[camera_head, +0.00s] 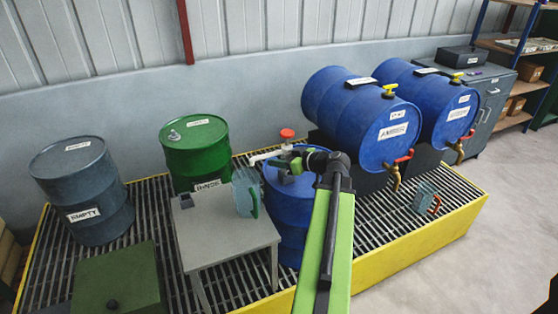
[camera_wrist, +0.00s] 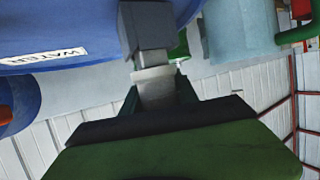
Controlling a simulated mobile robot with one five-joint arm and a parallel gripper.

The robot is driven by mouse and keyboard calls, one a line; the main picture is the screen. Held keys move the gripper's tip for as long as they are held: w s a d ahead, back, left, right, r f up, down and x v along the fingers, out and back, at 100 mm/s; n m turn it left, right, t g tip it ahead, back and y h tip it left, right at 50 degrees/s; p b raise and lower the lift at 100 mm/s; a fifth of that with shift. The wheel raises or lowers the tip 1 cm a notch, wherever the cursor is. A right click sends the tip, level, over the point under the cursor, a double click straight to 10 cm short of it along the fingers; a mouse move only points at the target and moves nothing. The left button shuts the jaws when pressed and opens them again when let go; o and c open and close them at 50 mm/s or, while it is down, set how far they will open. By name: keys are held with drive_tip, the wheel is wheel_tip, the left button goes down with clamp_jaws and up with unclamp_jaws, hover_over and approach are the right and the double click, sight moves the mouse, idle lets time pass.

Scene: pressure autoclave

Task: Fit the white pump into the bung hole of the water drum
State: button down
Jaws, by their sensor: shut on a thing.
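The white pump shows a red knob (camera_head: 287,134) and a white spout (camera_head: 264,156) pointing left, above the blue water drum (camera_head: 290,212). My gripper (camera_head: 297,163) is shut on the pump over the drum's top. My arm and gripper hide part of the drum's top and the pump's lower part. I cannot tell whether the pump is in the bung hole or above it. In the wrist view the water drum (camera_wrist: 100,30) with its WATER label fills the upper left, and my gripper (camera_wrist: 150,60) is close to it.
A grey table (camera_head: 228,228) with a light-blue jug (camera_head: 243,192) stands left of the water drum. A green drum (camera_head: 195,155) and a grey EMPTY drum (camera_head: 82,190) stand behind and left. Two blue drums (camera_head: 362,115) lie on their sides to the right.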

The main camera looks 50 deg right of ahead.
drive_tip(key=shift+f+b, duration=0.4)
drive_tip(key=shift+f, duration=0.1)
drive_tip(key=c, duration=0.9)
unclamp_jaws()
drive_tip(key=shift+r, duration=0.1)
drive_tip(key=shift+o, duration=0.2)
